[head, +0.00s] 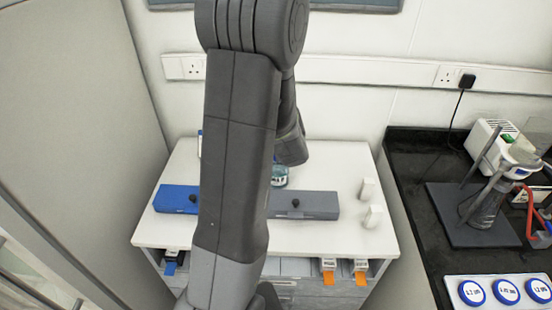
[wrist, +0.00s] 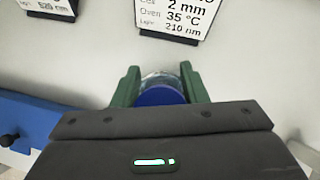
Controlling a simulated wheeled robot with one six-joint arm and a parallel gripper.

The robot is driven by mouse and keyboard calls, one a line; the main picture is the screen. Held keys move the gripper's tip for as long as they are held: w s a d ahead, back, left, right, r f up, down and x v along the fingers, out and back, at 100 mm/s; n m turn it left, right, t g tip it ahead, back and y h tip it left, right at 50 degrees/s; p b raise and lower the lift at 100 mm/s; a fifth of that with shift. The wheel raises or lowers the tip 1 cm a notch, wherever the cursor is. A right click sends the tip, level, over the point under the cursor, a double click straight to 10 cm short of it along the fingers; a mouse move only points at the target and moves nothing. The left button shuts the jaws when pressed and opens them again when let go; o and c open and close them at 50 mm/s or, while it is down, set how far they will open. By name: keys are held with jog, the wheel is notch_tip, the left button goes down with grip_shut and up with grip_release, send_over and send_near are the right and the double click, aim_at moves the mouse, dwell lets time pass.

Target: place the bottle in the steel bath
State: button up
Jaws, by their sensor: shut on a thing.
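My gripper (wrist: 158,88) has green fingers closed on both sides of a clear bottle with a blue cap (wrist: 160,97) in the wrist view. In the head view my arm hides most of the gripper, and a clear and teal piece, likely the bottle (head: 279,176), shows beside the arm. A low grey box with a black knob (head: 318,205), probably the steel bath, lies on the white table just in front of that piece; my arm covers its left end. I cannot tell whether the bottle touches the table.
A blue box with a black knob (head: 174,199) lies on the white table (head: 345,235), left of my arm; it also shows in the wrist view (wrist: 28,118). Two small white objects (head: 371,202) stand at the right.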

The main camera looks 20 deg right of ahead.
jog(key=shift+f, duration=0.1)
jog(key=shift+f, duration=0.15)
jog(key=o, duration=1.3)
